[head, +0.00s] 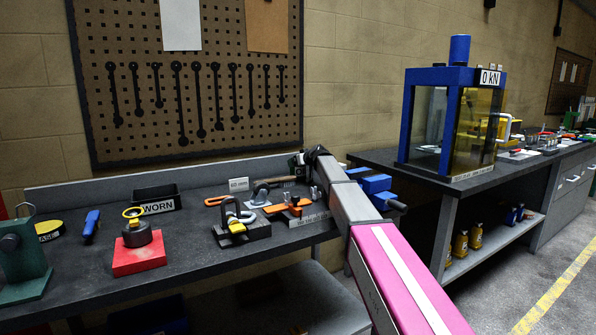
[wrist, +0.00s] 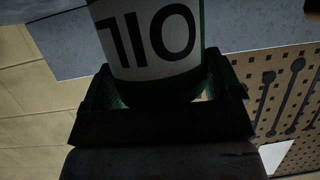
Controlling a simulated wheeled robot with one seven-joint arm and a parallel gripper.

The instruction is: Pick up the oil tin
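The oil tin (wrist: 155,45) fills the top middle of the wrist view. It has a white label with dark letters reading OIL, upside down in this view, and green edges. My gripper (wrist: 160,85) has its two fingers on either side of the tin, with green textured inner faces. A narrow light patch shows beside the right finger; I cannot tell whether both fingers touch the tin. In the head view my gripper (head: 308,160) is at the back right of the bench, and my arm and wrist mostly hide the tin there.
The dark bench (head: 190,235) holds a red block (head: 139,254) with a round part, a WORN tray (head: 153,200), a clamp (head: 235,220) and orange tools (head: 290,208) near my gripper. A blue press (head: 451,120) stands on the right bench. A pegboard (head: 190,75) hangs behind.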

